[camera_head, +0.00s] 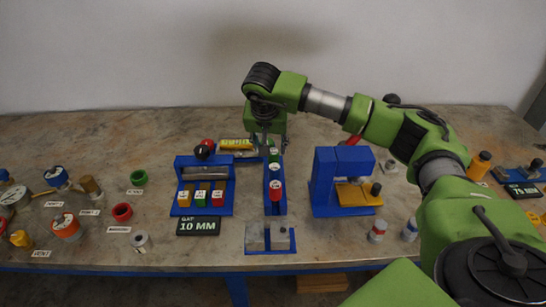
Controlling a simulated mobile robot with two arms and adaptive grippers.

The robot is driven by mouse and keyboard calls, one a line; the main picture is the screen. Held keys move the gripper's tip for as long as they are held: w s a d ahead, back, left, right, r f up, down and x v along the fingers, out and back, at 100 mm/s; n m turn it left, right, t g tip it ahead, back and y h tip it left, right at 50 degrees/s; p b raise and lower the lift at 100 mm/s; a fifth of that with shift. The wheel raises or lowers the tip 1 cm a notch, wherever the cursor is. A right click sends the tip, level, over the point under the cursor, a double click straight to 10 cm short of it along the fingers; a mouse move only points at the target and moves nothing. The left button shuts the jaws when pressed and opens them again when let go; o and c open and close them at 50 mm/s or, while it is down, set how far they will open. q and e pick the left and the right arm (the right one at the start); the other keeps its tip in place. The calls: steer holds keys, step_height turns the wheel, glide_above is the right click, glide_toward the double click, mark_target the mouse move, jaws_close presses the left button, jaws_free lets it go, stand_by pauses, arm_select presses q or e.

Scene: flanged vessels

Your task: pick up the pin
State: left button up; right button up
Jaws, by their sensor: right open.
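My right gripper (268,146) points down over the back end of a narrow blue rack (275,208) in the middle of the table. Its jaws are open, but small and partly dark in this view. A red-topped cylinder (275,189) stands upright in the rack, in front of the gripper. A green-topped piece (274,154) stands behind it, close beside the fingers; I cannot tell if they touch. Which piece is the pin cannot be told from this view. My left gripper is not in view.
A blue fixture (183,166) with coloured blocks stands left of the rack, behind a "10 MM" sign (198,226). A blue frame (325,170) stands to the right. Grey blocks (255,238) sit in front. Labelled small parts lie at the left. My right arm spans the right side.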

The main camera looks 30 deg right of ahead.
mark_target(274, 152)
steer(key=x, duration=0.3)
steer(key=s+p+x, duration=0.1)
steer(key=shift+w+d+f, duration=0.1)
steer(key=shift+d+f, duration=0.15)
steer(key=shift+d, duration=0.05)
steer(key=shift+w+f, duration=0.1)
steer(key=shift+f, duration=0.15)
steer(key=shift+c, duration=0.7)
jaws_close()
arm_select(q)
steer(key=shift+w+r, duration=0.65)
arm_select(e)
steer(key=shift+r, duration=0.1)
